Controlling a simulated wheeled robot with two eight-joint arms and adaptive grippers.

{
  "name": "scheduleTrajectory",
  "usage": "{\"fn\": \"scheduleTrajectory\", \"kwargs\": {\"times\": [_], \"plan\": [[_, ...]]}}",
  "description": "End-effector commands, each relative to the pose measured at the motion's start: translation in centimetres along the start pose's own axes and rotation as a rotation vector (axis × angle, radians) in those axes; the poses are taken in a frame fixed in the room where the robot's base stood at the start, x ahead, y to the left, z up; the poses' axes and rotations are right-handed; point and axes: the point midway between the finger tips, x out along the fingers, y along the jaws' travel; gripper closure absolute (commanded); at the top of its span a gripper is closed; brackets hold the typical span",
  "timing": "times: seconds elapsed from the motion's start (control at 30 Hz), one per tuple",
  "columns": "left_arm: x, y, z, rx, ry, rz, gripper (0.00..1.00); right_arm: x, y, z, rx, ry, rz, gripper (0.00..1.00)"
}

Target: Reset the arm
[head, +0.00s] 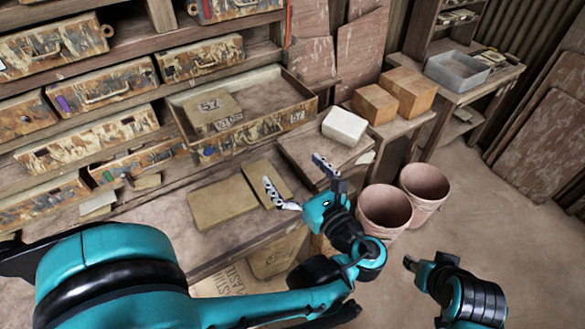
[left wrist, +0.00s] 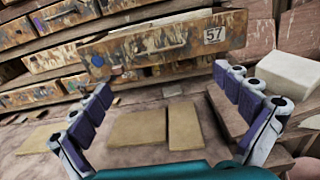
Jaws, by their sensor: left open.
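My left gripper (head: 298,186) is open and empty, above the front right part of the workbench. Its two padded fingers also show wide apart in the left wrist view (left wrist: 162,110). Two flat tan tiles lie on the bench beyond it: a wider one (head: 222,203) and a narrower one (head: 266,181). The wider tile (left wrist: 137,130) and the narrower one (left wrist: 184,126) show between the fingers in the left wrist view. My right arm shows at the lower right of the head view, and its gripper (head: 411,263) is only partly visible, over the floor.
An open drawer marked 57 (head: 285,125) holds a tan block (head: 212,108). A white block (head: 345,126) sits on a raised board. Two pinkish buckets (head: 384,208) stand right of the bench. Wooden boxes (head: 408,92) and a grey tray (head: 457,72) are farther back. Floor at right is clear.

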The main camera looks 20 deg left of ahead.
Motion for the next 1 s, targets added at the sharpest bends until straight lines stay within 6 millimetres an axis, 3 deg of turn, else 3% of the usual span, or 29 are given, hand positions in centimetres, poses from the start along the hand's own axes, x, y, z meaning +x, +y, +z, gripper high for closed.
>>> {"fn": "scheduleTrajectory", "kwargs": {"times": [0.43, 0.57, 0.67, 0.77, 0.9, 1.0], "plan": [[0.2, 0.1, -0.1, -0.008, 0.008, 0.001, 0.00, 0.0, 0.0, 0.0, 0.000, 0.000, 0.000, 0.60], [1.8, 1.4, -2.0, -0.127, 0.123, 0.020, 0.00, 0.2, 0.0, 0.1, 0.000, 0.000, 0.000, 0.60], [3.6, 3.8, -5.3, -0.369, 0.320, 0.083, 0.00, 0.4, 0.0, 0.3, 0.000, 0.000, 0.000, 0.60], [3.9, 6.5, -9.4, -0.735, 0.557, 0.222, 0.00, 0.7, 0.0, 0.5, 0.000, 0.000, 0.000, 0.60], [1.6, 8.7, -13.2, -1.323, 0.824, 0.520, 0.00, 1.0, 0.0, 0.7, 0.000, 0.000, 0.000, 0.60], [-0.5, 8.9, -14.0, -1.706, 0.940, 0.755, 0.00, 1.2, 0.0, 0.8, 0.000, 0.000, 0.000, 0.60]]}}
